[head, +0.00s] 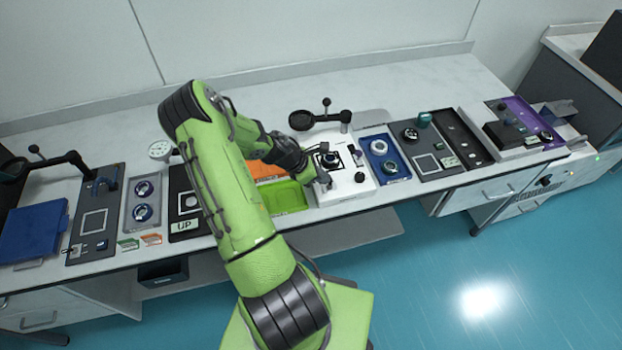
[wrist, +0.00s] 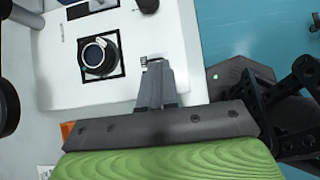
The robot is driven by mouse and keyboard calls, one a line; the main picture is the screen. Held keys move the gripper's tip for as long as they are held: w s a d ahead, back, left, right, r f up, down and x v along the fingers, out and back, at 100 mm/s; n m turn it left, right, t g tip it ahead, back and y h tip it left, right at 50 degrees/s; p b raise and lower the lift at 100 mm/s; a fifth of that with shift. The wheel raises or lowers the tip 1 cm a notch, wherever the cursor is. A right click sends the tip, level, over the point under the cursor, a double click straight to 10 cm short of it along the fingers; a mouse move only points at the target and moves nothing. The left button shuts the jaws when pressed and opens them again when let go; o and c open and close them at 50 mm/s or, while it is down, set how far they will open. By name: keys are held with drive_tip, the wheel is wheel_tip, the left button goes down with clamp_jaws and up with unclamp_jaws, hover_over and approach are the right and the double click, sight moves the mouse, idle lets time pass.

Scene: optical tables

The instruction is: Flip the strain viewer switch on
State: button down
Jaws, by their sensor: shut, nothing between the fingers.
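The white strain viewer unit (head: 345,188) sits on the bench in the head view, with a dark ring on a black square (head: 330,160) on its top. In the wrist view its white top (wrist: 60,85) fills the left, with the ring (wrist: 100,56) near the upper left. My gripper (head: 325,183) is over the unit's left front part. In the wrist view my gripper (wrist: 155,68) is shut and empty, its tips beside a small grey-and-dark part (wrist: 144,61) near the edge of the white top. This may be the switch; its position and any contact are unclear.
A black knob (head: 360,177) stands on the unit's right front; a black arm with a round head (head: 300,120) stands behind. A green tray (head: 284,197) lies left, a blue panel (head: 385,158) right. Open floor (head: 430,270) lies in front.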

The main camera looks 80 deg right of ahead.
drive_tip(key=shift+s+d+r+t+y+p, duration=0.3)
drive_tip(key=shift+s+t+y+p, duration=0.2)
drive_tip(key=shift+t+p, duration=0.25)
drive_tip(key=shift+f+t, duration=0.15)
drive_tip(key=shift+t, duration=0.1)
drive_tip(key=shift+r+p, duration=0.5)
drive_tip(key=shift+r, duration=0.4)
drive_tip(key=shift+f, duration=0.1)
drive_tip(key=p+v, duration=0.1)
drive_tip(key=v, duration=1.2)
drive_tip(key=shift+p, duration=0.4)
